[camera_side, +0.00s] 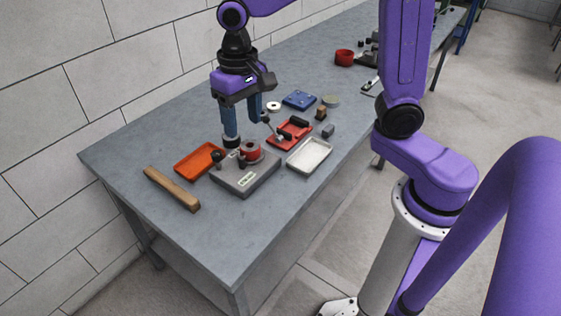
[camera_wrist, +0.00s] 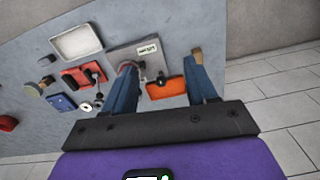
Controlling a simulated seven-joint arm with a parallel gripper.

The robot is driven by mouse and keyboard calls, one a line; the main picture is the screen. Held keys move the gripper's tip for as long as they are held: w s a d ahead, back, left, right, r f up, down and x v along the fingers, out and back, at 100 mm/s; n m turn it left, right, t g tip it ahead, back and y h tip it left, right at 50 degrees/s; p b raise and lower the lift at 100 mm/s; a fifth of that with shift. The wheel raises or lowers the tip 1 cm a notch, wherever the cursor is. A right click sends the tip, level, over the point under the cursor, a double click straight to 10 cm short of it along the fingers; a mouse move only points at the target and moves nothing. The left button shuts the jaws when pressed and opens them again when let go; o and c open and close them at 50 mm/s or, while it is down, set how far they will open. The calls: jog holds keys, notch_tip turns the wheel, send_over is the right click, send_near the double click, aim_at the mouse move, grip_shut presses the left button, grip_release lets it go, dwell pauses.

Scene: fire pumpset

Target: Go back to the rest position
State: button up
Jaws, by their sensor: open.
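My gripper (camera_side: 241,122) is open, with its two blue fingers apart and pointing down over the table. It is above the back edge of a grey pump block (camera_side: 245,179) that carries a red round part (camera_side: 250,149) and a dark knob (camera_side: 217,158). In the wrist view the fingers of my gripper (camera_wrist: 166,92) are spread wide. Nothing is held between them; the orange tray (camera_wrist: 166,88) shows below in the gap. The left finger hides part of the grey block (camera_wrist: 150,50) there.
A wooden bar (camera_side: 172,189) lies at the left of the table (camera_side: 150,140). A red tray (camera_side: 290,132), a white tray (camera_side: 309,155) and a blue plate (camera_side: 299,100) lie right of my gripper. A red cup (camera_side: 344,57) stands farther back. A wall runs along the left.

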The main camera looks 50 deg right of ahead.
jog(key=s+d+f+n, duration=0.1)
jog(key=s+d+n, duration=0.3)
jog(key=s, duration=0.6)
jog(key=s+d+f+n, duration=0.1)
jog(key=s+d+n, duration=0.2)
jog(key=s+n, duration=0.6)
jog(key=shift+s+d+f+n, duration=0.3)
jog(key=shift+s+d+f, duration=0.1)
jog(key=shift+s, duration=0.8)
